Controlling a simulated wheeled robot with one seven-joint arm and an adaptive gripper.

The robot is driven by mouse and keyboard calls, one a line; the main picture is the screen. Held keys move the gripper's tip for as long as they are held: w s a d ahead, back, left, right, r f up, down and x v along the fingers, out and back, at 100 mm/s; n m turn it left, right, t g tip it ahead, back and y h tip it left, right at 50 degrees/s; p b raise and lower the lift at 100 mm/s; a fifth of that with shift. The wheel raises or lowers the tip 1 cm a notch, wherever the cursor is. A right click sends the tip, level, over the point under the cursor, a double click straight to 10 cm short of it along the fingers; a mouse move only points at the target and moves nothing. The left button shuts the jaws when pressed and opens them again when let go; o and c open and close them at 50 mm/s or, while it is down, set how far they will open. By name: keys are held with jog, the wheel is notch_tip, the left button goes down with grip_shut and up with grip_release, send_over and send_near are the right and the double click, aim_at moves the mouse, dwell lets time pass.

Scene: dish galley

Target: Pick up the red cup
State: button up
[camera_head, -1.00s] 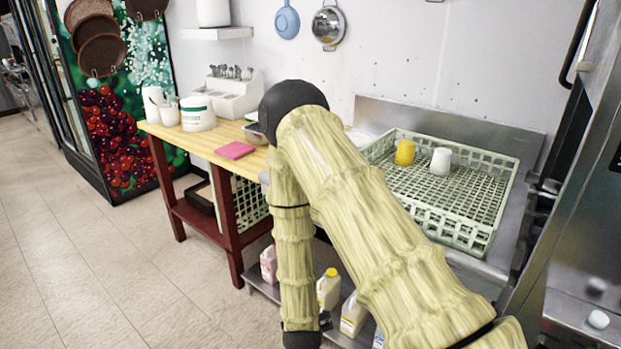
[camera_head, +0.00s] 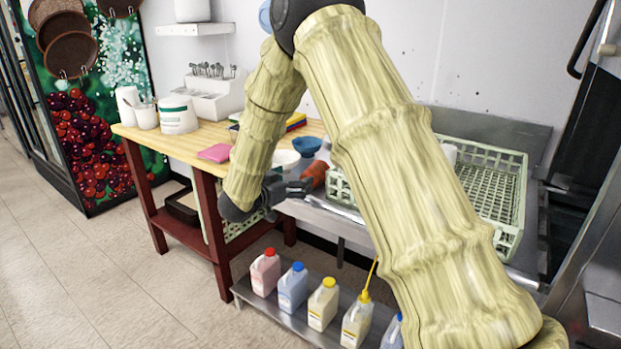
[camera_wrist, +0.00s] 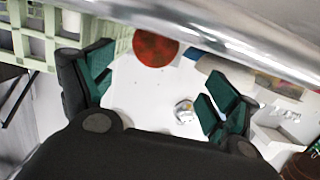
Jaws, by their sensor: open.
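The red cup (camera_head: 316,174) is orange-red in the head view. It looks tilted or on its side, between the wooden table and the green rack, just beyond my gripper's fingers. In the wrist view a red round shape (camera_wrist: 155,48), apparently the cup, shows at the top middle, between and beyond the fingers. My gripper (camera_head: 298,188) is open and empty, at the front edge of the counter. Its two dark green finger pads also show in the wrist view (camera_wrist: 158,92), spread apart with a gap between them. I cannot tell whether a finger touches the cup.
A green dish rack (camera_head: 505,205) stands right of the cup, partly behind my arm. A blue bowl (camera_head: 307,145) and a white bowl (camera_head: 286,159) are close behind my gripper. A pink sponge (camera_head: 215,152) lies on the wooden table (camera_head: 165,140). Several jugs stand on the low shelf (camera_head: 290,317).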

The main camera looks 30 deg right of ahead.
aim_at(305, 175)
jog(key=x, duration=0.4)
jog(key=shift+d, duration=0.85)
jog(key=x, duration=0.4)
jog(key=shift+s+d+f+p, duration=0.1)
jog(key=shift+d+p, duration=0.15)
jog(key=shift+p, duration=0.1)
jog(key=c, duration=1.1)
